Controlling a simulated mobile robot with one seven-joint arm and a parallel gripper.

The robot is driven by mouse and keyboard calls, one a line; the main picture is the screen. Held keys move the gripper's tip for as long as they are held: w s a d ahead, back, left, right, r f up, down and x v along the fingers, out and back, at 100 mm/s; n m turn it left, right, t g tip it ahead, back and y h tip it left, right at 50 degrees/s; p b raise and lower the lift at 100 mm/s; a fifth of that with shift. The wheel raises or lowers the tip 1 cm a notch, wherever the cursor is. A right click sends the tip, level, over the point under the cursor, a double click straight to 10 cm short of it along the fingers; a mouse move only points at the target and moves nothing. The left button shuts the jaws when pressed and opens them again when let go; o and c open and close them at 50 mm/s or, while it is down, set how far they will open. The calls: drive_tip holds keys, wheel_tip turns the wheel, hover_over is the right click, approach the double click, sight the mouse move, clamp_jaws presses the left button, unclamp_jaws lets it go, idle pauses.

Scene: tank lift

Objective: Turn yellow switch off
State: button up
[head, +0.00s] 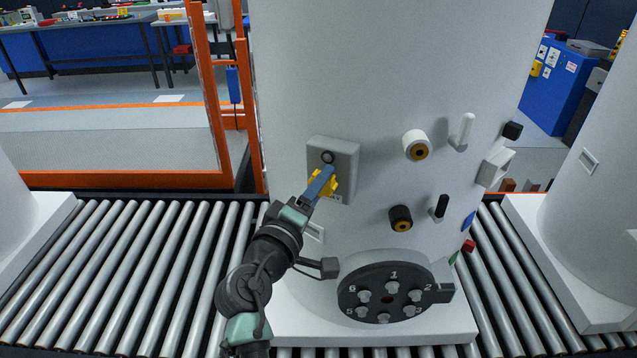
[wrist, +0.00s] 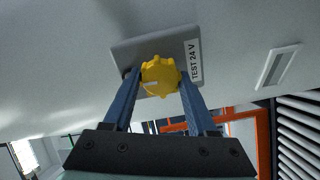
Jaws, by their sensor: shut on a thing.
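The yellow switch (wrist: 162,72) is a lobed round knob on a grey plate (wrist: 122,54) labelled "TEST 24 V" in the wrist view. A pale mark on the knob points to the left in that view. In the head view the yellow switch (head: 331,186) is partly hidden by my gripper (head: 324,181). The grey plate (head: 345,152) is fixed to the white tank (head: 300,80), with a dark round button above the switch. My gripper (wrist: 160,77) has its two blue fingers on either side of the knob and is shut on it.
Other knobs, such as a white one (head: 413,138) and a black one (head: 399,214), stick out right of the plate. A black numbered disc (head: 388,300) is below. Roller conveyors (head: 110,265) flank the tank, and an orange frame (head: 208,95) stands behind left.

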drive_tip(key=shift+f+n, duration=0.1)
drive_tip(key=shift+n, duration=0.4)
drive_tip(key=o, duration=1.4)
drive_tip(key=shift+c, duration=0.2)
drive_tip(key=shift+s, duration=0.1)
drive_tip(key=b+v, duration=0.2)
drive_tip(key=v, duration=1)
drive_tip(key=shift+s+a, duration=0.2)
drive_tip(key=shift+s, duration=0.2)
